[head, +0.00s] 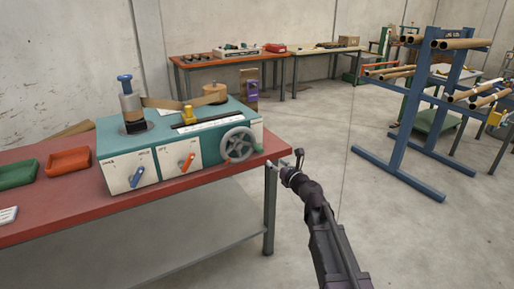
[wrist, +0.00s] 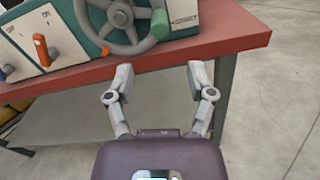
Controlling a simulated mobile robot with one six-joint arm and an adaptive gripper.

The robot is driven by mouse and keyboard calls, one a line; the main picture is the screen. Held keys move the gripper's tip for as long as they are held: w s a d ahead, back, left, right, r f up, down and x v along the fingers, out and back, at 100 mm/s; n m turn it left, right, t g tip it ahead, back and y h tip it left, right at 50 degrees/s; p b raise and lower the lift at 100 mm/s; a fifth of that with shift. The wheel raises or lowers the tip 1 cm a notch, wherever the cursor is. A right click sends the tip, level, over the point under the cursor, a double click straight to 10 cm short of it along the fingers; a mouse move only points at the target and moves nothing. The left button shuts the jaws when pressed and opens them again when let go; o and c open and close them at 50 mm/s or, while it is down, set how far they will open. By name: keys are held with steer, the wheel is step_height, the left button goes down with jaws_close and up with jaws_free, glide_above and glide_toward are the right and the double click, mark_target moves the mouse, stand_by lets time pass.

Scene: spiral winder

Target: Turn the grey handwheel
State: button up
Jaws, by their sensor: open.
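The grey handwheel (head: 239,145) is on the front right of the teal and white winder (head: 180,135). Its spokes and lower rim show in the wrist view (wrist: 128,44), cut off at the top. A green handle (wrist: 160,24) sits on its right rim, and in the head view the handle (head: 258,147) is at the wheel's right. My gripper (head: 284,158) is in front of the table's right end, right of the wheel. In the wrist view my gripper (wrist: 158,84) is open and empty. Its fingers point toward the wheel and stand apart from it.
The red table (head: 60,220) has its front edge close to my fingertips. A blue lever (head: 137,176) and an orange lever (head: 187,161) are on the winder's front. Green and red trays (head: 68,162) lie to the left. A blue rack (head: 415,110) stands right; floor between is clear.

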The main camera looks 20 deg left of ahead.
mark_target(257, 147)
steer(key=shift+w+a, duration=0.1)
steer(key=shift+a, duration=0.05)
steer(key=x, duration=1.3)
steer(key=shift+w+a, duration=0.15)
steer(key=shift+a, duration=0.1)
jaws_close()
